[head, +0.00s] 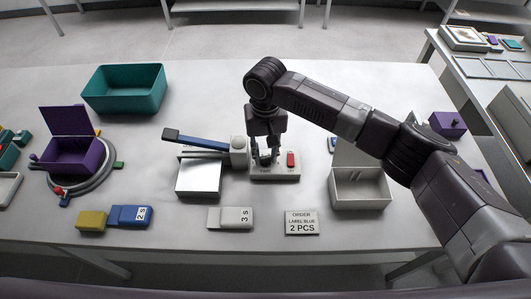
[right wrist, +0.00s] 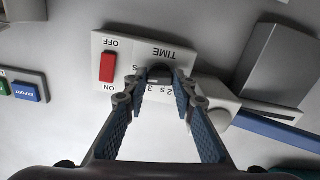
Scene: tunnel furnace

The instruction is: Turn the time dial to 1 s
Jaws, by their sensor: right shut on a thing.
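The time dial (right wrist: 158,70) is a dark round knob on a pale control panel (right wrist: 132,46) marked TIME. My right gripper (right wrist: 158,84) is shut on the dial, one blue-padded finger on each side. In the head view my right gripper (head: 266,158) points down at the panel (head: 275,177) and hides most of the dial. In the right wrist view the labels 2 s and 3 s show upside down between the fingers. The 1 s mark cannot be made out, and I cannot tell where the dial points. My left gripper is not in view.
A red switch (head: 291,159) marked ON and OFF sits beside the dial. A blue-handled lever (head: 203,142) stands left of the panel. A white open box (head: 361,199) is at right, a teal bin (head: 125,101) at back left. Blocks and an order sign (head: 302,223) lie in front.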

